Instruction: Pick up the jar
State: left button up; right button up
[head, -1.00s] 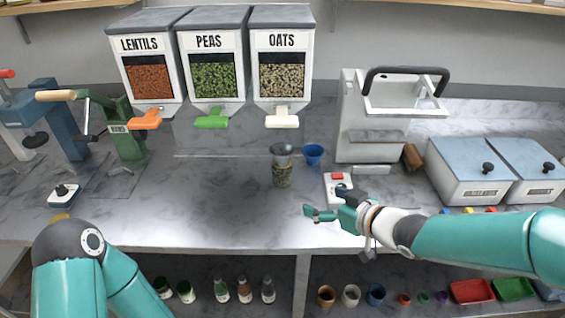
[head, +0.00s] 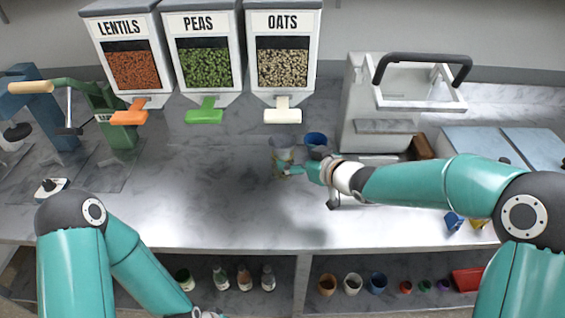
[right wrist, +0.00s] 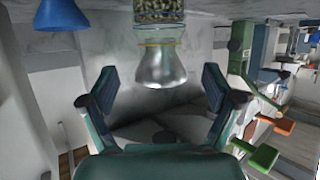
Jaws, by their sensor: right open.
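The jar (right wrist: 158,14) is clear, with speckled grain-like contents. It shows at the top edge of the right wrist view, only partly in frame. A grey metallic funnel (right wrist: 160,66) sits at its mouth. In the head view the jar and funnel (head: 282,150) stand on the counter, partly covered by my right gripper (head: 296,170). My right gripper is open and empty, its two fingers (right wrist: 158,92) spread wide to either side of the funnel's line in the right wrist view. I cannot tell whether a finger touches the jar.
A blue cup (head: 316,139) stands just right of the jar. Dispensers of lentils, peas (head: 208,68) and oats hang behind. A white machine with a black handle (head: 385,125) stands at the back right, a green press (head: 115,120) at the left.

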aim_at(288, 154)
jog(key=shift+x, duration=0.95)
jog(key=p+x, duration=0.2)
jog(key=x, duration=0.1)
jog(key=shift+w+a+f, duration=0.15)
jog(key=shift+w+a, duration=0.05)
jog(key=shift+w, duration=0.1)
jog(key=shift+w+a+f, duration=0.3)
jog(key=shift+w+a, duration=0.05)
jog(key=shift+w, duration=0.1)
jog(key=c, duration=1.5)
